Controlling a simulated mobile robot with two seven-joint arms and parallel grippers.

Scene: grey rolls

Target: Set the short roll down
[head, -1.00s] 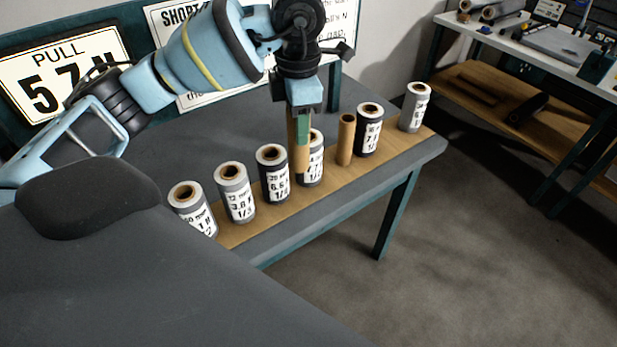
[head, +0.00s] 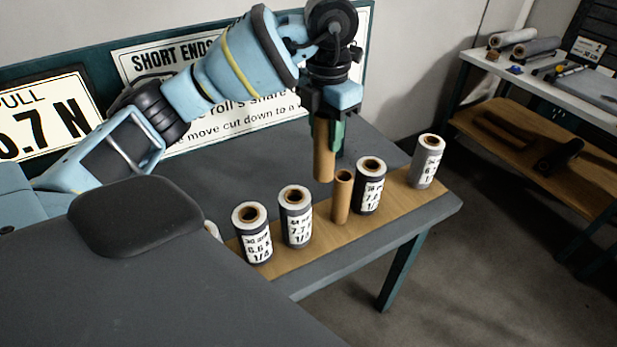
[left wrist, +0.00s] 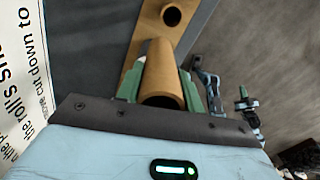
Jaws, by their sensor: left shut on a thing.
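My left gripper (head: 328,122) is shut on a bare brown cardboard tube (head: 324,158), held roughly upright. Its lower end is above and just behind the row on the wooden board. In the left wrist view the same tube (left wrist: 160,75) sits between green fingers. A second brown tube (head: 342,198) stands upright on the board, just right of and below the held one; its top also shows in the left wrist view (left wrist: 172,17). Labelled grey and black rolls (head: 296,222) stand on either side.
The wooden board (head: 325,235) lies along the edge of a grey table (head: 240,165). Signs lean behind. A white bench (head: 560,85) stands far right. Board between the left rolls and second tube looks bare.

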